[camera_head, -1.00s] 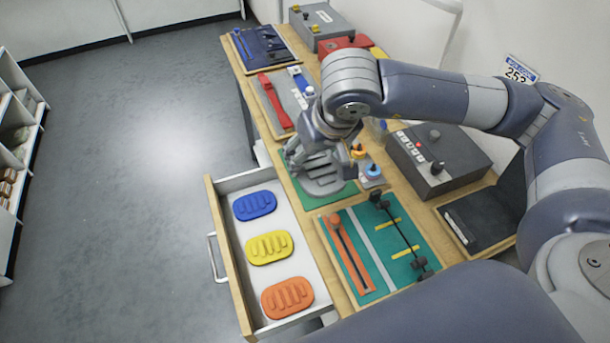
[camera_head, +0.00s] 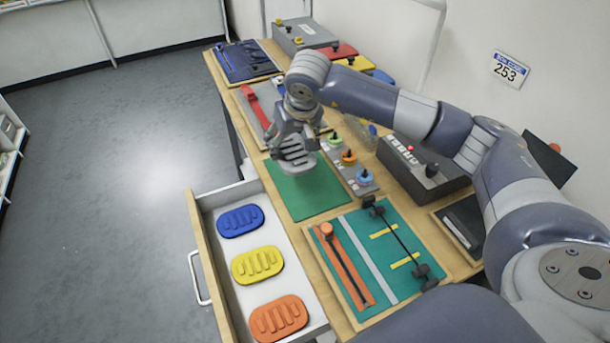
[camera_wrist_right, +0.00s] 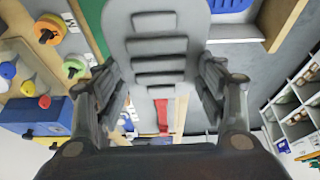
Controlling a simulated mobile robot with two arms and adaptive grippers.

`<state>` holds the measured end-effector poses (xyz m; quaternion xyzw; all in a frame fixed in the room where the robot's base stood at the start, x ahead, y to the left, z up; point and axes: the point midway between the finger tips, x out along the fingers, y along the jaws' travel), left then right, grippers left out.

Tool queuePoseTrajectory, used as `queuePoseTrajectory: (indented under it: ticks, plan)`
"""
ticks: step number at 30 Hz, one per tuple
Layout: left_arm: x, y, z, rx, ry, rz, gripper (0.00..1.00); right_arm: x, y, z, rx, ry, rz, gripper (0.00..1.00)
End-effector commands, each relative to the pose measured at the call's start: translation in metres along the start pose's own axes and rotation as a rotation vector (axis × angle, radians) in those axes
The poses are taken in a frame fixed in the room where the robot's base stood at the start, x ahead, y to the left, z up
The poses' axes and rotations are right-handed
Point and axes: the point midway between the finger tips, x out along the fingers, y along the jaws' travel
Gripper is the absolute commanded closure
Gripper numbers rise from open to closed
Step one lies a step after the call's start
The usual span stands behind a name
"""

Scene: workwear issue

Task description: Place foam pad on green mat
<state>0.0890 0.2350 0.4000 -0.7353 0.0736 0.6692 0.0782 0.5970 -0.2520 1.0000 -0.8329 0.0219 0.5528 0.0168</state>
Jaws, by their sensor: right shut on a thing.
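The grey foam pad (camera_head: 298,156), an oval with raised ribs, is held in my right gripper (camera_head: 294,138) in the head view. It appears tilted and above the far end of the green mat (camera_head: 312,192), whose near part is bare. In the right wrist view the pad (camera_wrist_right: 158,55) fills the middle, between the two fingers of my right gripper (camera_wrist_right: 160,95), which are shut on it. My left gripper is in neither view.
An open drawer (camera_head: 205,262) at the front left holds blue (camera_head: 241,220), yellow (camera_head: 257,264) and orange (camera_head: 279,318) ribbed pads. A panel with colored knobs (camera_head: 347,160) borders the mat's right. A grey control box (camera_head: 420,170) stands further right.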

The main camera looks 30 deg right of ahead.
Motion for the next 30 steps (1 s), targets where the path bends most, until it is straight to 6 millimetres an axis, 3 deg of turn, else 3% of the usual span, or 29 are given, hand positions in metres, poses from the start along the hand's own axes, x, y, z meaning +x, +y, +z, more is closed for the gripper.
queuePoseTrajectory:
  ticks: [10,23,30]
  plan:
    - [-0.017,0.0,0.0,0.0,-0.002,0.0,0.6,0.048,0.004,0.016,0.001,-0.007,0.003,0.59]
    - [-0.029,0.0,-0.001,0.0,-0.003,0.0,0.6,0.091,0.004,0.034,0.002,-0.006,0.002,0.59]
    - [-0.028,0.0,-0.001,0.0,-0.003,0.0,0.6,0.096,0.004,0.035,0.002,-0.002,0.003,0.59]
